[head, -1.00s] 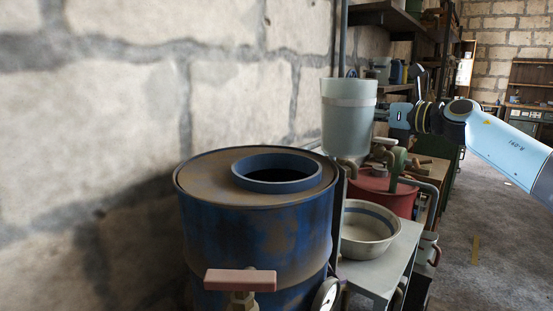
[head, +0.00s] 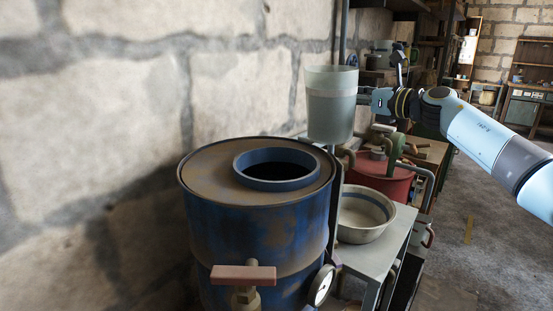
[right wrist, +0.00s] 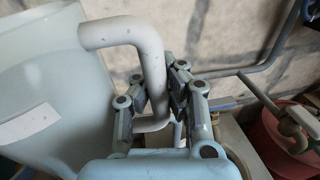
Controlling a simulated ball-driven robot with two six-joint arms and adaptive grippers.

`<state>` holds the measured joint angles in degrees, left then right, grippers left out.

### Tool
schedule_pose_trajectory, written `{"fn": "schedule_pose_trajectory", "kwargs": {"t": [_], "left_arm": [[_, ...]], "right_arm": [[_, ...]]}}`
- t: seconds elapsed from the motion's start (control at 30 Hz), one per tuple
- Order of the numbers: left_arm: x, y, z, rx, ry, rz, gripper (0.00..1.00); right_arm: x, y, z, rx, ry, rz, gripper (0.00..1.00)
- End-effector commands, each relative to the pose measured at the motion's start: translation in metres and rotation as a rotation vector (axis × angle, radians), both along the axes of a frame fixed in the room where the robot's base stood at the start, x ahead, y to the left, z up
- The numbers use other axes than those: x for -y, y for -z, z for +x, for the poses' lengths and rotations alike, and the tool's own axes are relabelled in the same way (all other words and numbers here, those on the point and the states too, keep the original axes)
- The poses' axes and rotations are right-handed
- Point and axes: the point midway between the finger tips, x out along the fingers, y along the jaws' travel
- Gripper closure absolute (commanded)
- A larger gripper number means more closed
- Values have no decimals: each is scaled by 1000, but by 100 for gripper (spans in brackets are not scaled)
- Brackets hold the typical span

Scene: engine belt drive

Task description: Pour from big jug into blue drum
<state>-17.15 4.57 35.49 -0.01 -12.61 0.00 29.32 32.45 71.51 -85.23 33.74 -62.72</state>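The big jug (head: 331,112) is a pale translucent vessel, held upright in the air just right of and above the blue drum (head: 257,235). The drum is rusty, with a raised round opening (head: 277,170) in its top. My right gripper (head: 362,97) is at the jug's right side. In the right wrist view my right gripper (right wrist: 158,98) has its fingers around the jug's grey handle (right wrist: 152,60), and the jug's wall (right wrist: 55,90) fills the left. The jug's contents cannot be made out clearly. My left gripper is not in view.
A metal bowl (head: 364,215) sits on a grey bench (head: 392,255) right of the drum. A red container (head: 385,178) with pipes stands behind it. A valve with a red handle (head: 243,275) and a gauge (head: 321,286) are at the drum's front. A stone wall is at left.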

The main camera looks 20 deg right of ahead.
Motion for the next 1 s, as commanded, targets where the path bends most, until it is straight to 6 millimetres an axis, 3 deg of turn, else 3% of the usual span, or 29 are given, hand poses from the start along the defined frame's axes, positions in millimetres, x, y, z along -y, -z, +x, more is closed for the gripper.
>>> {"fn": "schedule_pose_trajectory", "kwargs": {"t": [0.2,0.6,1.0], "left_arm": [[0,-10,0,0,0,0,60],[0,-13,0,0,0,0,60],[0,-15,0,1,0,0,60]], "right_arm": [[-4,-23,-2,48,-1,-95,100],[-18,-38,-7,124,-1,-272,100],[-21,-40,-9,139,-1,-310,100]]}}
